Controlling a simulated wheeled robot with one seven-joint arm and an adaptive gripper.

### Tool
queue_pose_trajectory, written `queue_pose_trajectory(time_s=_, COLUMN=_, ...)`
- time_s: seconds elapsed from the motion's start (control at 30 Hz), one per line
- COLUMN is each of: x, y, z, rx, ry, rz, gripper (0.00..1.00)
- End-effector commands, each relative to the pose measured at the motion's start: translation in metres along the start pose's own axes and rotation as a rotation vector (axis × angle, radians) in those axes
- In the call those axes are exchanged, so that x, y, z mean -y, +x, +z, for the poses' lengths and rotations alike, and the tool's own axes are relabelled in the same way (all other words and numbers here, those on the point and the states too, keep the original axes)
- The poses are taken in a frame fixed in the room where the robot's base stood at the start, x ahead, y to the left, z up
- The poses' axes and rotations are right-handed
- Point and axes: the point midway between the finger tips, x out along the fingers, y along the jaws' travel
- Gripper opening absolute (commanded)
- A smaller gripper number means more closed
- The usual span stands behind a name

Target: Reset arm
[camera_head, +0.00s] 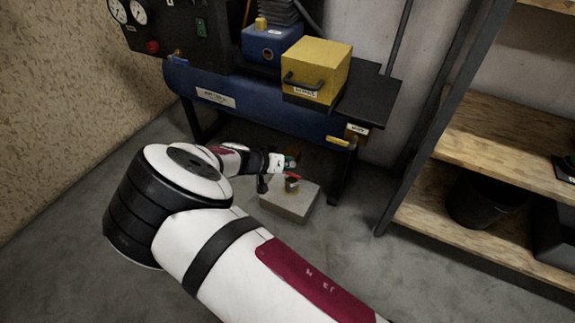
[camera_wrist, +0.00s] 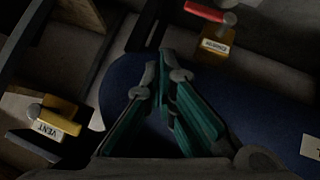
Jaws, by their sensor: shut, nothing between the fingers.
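My arm reaches across the head view, and my gripper (camera_head: 290,160) is low under the blue tank, small and partly hidden. In the wrist view my gripper (camera_wrist: 165,75) has its teal-padded fingers together, with nothing between them. The blue tank (camera_wrist: 125,75) lies behind the fingers. A valve with a red handle (camera_wrist: 205,12) on a labelled yellow block is beyond the fingertips, apart from them. A yellow block labelled VENT (camera_wrist: 45,125) is at the left, also apart. In the head view the red handle (camera_head: 293,176) sits just below my gripper.
A grey block (camera_head: 285,205) stands on the floor under the blue tank (camera_head: 240,105). A yellow box (camera_head: 318,68) with a black handle sits on top of the machine. Wooden shelves (camera_head: 510,145) with a dark bucket (camera_head: 480,203) stand at the right. The floor between is clear.

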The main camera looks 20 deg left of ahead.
Motion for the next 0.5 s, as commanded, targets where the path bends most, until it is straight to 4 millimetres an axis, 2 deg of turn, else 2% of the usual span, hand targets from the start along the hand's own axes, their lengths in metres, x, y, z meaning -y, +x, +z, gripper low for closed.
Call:
queue_pose_trajectory(time_s=0.23, x=0.0, y=0.0, z=0.0, rx=0.0, ry=0.001, rz=0.0, gripper=0.0)
queue_pose_trajectory(time_s=0.33, x=-0.007, y=-0.001, z=-0.005, rx=0.014, ry=0.011, rz=0.007, gripper=0.0)
queue_pose_trajectory(time_s=0.43, x=-0.032, y=-0.002, z=-0.019, rx=0.06, ry=0.042, rz=0.032, gripper=0.0)
queue_pose_trajectory(time_s=0.5, x=-0.058, y=-0.004, z=-0.031, rx=0.113, ry=0.072, rz=0.055, gripper=0.0)
